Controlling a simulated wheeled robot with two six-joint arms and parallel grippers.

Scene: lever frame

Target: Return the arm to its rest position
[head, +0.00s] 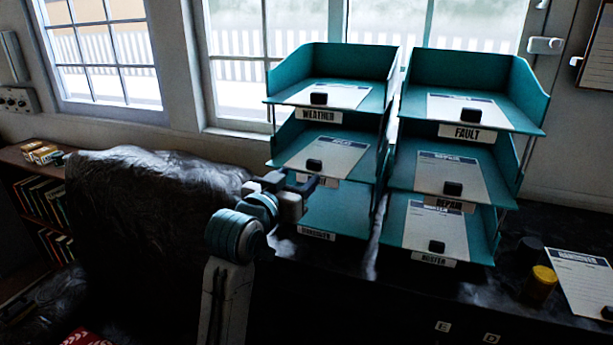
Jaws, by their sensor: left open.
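My left arm rises from the bottom of the head view, and its gripper (306,188) is open in front of the left stack of teal trays. It overlaps the label of the middle left tray (368,181) in the picture; I cannot tell whether it touches. The middle left tray holds a sheet (328,153) with a black block (314,165). The bottom left tray (340,212) shows no sheet. The top left tray, labelled WEATHER (319,115), holds a sheet with a black block. My right gripper is not in view.
A right stack has trays labelled FAULT (467,133), REPAIR and ROSTER, each with a sheet and block. A yellow-lidded jar (541,284) and a loose sheet (583,280) lie right. A dark covered bulk (140,210) and a bookshelf (30,165) stand left.

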